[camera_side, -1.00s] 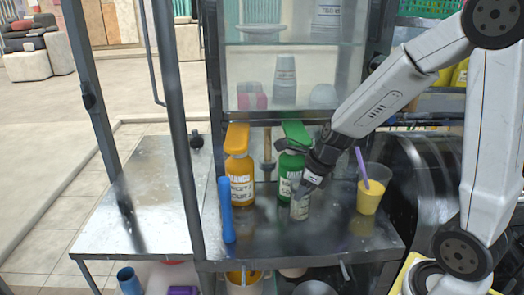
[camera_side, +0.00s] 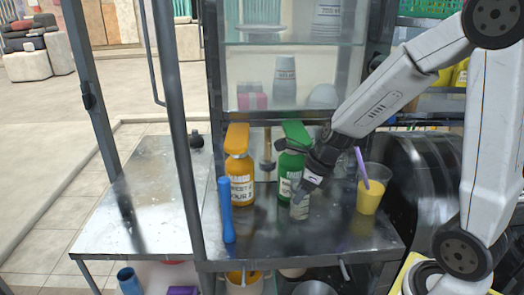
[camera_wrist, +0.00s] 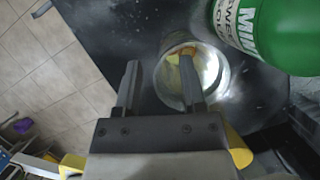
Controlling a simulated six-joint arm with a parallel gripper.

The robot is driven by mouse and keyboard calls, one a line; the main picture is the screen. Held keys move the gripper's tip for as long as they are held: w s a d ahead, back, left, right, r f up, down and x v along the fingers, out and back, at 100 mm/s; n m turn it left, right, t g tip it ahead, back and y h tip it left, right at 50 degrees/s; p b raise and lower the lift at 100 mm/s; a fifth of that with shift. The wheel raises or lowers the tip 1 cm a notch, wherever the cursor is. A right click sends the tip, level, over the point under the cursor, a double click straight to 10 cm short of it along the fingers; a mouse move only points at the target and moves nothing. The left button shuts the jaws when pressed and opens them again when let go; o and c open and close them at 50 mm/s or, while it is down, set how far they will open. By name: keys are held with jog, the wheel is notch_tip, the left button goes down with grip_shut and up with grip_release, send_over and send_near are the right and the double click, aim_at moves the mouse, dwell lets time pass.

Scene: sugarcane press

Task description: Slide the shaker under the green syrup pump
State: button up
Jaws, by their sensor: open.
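The shaker (camera_side: 299,209) is a small metal cup standing upright on the metal counter, just in front and to the right of the green syrup pump bottle (camera_side: 287,172). In the wrist view the shaker (camera_wrist: 211,78) shows its open round mouth, with the green bottle (camera_wrist: 285,32) beside it at upper right. My gripper (camera_side: 304,190) is low at the shaker. In the wrist view my gripper (camera_wrist: 158,62) is open; one finger lies left of the cup and the other overlaps its mouth. I cannot tell whether either finger touches the shaker. The fingertips are partly hidden in the side view.
A yellow pump bottle (camera_side: 239,178) stands left of the green one, with a blue stick-like tool (camera_side: 226,210) in front. A cup of yellow drink (camera_side: 370,190) with a purple straw stands to the right.

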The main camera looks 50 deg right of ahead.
jog(key=shift+r, duration=0.2)
jog(key=v, duration=0.7)
jog(key=shift+s+r, duration=0.15)
dwell(0.5)
jog(key=s+a+f+n, duration=0.1)
jog(key=a+f+n, duration=0.1)
jog(key=n, duration=0.6)
jog(key=s+a+f+n+g+h, duration=0.1)
jog(key=f+n, duration=0.2)
jog(key=n, duration=0.6)
jog(key=s+a+f+n, duration=0.1)
jog(key=a+f+n, duration=0.1)
jog(key=n, duration=0.7)
jog(key=shift+s+a+f+h, duration=0.2)
jog(key=shift+a+f+h, duration=0.1)
jog(key=shift+f, duration=0.3)
jog(key=n, duration=0.3)
jog(key=a+f+n, duration=0.1)
jog(key=shift+s+f+n, duration=0.1)
jog(key=shift+s+n, duration=0.2)
jog(key=shift+n, duration=0.1)
